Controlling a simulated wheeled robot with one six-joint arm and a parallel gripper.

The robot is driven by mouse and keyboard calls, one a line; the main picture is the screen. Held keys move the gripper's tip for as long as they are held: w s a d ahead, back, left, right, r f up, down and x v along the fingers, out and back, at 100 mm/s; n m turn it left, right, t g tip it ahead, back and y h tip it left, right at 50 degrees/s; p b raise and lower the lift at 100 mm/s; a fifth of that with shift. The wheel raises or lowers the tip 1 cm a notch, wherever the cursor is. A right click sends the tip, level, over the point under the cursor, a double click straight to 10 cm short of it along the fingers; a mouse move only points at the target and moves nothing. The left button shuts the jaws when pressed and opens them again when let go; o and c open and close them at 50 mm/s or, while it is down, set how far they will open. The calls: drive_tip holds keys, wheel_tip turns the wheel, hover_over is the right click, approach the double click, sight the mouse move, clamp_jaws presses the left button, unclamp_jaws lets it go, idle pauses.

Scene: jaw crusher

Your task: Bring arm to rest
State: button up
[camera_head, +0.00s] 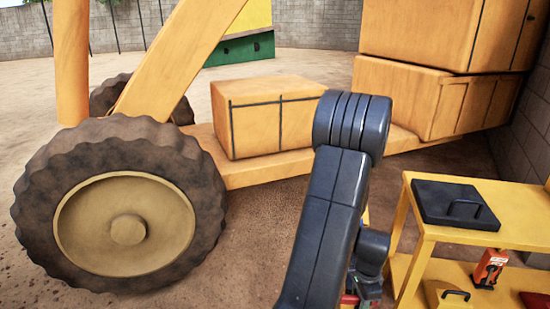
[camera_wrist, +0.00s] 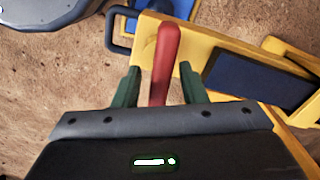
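My arm (camera_head: 335,200) rises from the bottom of the head view, bends at a thick dark joint and folds down on its right side. My gripper (camera_wrist: 160,75) shows in the wrist view as two dark green fingers standing apart. A red bar with a rounded end (camera_wrist: 165,55) lies between the fingers in that view and reaches past their tips. In the head view the gripper is mostly hidden at the bottom behind my arm.
A yellow table (camera_head: 426,229) with a black-lidded case (camera_head: 440,207) stands right of my arm. Its lower shelf holds an orange-red device (camera_head: 489,269) and a yellow case (camera_head: 446,296). The orange machine with a large wheel (camera_head: 127,229) and boxes (camera_head: 262,120) fills the space ahead.

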drive_tip(key=n, duration=0.6)
idle(0.4)
